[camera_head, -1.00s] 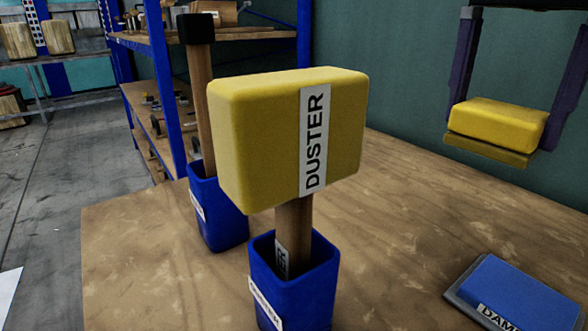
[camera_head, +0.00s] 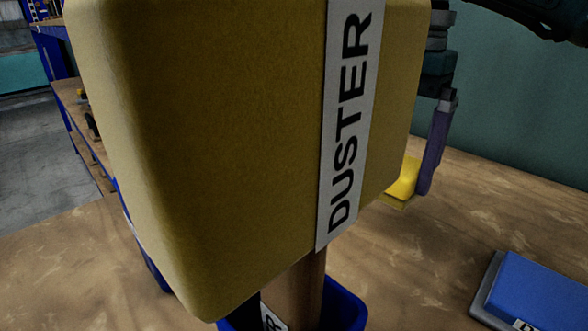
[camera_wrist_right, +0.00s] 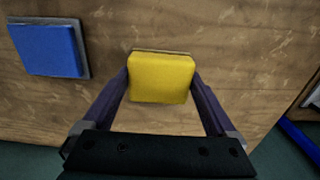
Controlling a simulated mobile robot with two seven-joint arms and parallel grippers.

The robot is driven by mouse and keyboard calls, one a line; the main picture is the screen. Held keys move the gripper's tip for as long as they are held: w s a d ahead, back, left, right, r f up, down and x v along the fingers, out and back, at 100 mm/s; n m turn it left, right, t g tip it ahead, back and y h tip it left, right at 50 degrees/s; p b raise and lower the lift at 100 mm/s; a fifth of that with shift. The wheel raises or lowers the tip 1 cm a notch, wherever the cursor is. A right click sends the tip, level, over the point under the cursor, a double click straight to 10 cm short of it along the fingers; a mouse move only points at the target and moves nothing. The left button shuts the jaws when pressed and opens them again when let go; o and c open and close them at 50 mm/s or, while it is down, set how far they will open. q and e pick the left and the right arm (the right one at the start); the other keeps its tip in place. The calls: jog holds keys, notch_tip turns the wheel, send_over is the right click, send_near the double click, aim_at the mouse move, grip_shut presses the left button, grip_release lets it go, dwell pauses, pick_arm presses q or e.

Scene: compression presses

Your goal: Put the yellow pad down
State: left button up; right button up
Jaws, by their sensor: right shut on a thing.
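The yellow pad (camera_wrist_right: 160,78), with a thin darker backing, sits between the two purple fingers of my right gripper (camera_wrist_right: 161,72), which is shut on it. In the head view, part of the yellow pad (camera_head: 404,182) shows low over the wooden table, behind the big duster; the rest is hidden. I cannot tell whether the pad touches the table. My left gripper is not in view.
A big yellow duster (camera_head: 220,130) stands upright in a blue holder (camera_head: 343,305) and blocks much of the head view. A blue pad on a grey plate (camera_head: 540,290) lies at the right. Bare tabletop (camera_head: 425,270) lies between them.

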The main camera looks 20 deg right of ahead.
notch_tip(320, 180, down, 6)
jog(key=shift+r+b, duration=0.1)
jog(key=shift+b, duration=0.2)
jog(key=shift+w, duration=0.1)
jog(key=shift+f, duration=0.2)
jog(key=o, duration=1)
jog(key=shift+r, duration=0.1)
jog(key=shift+c, duration=0.2)
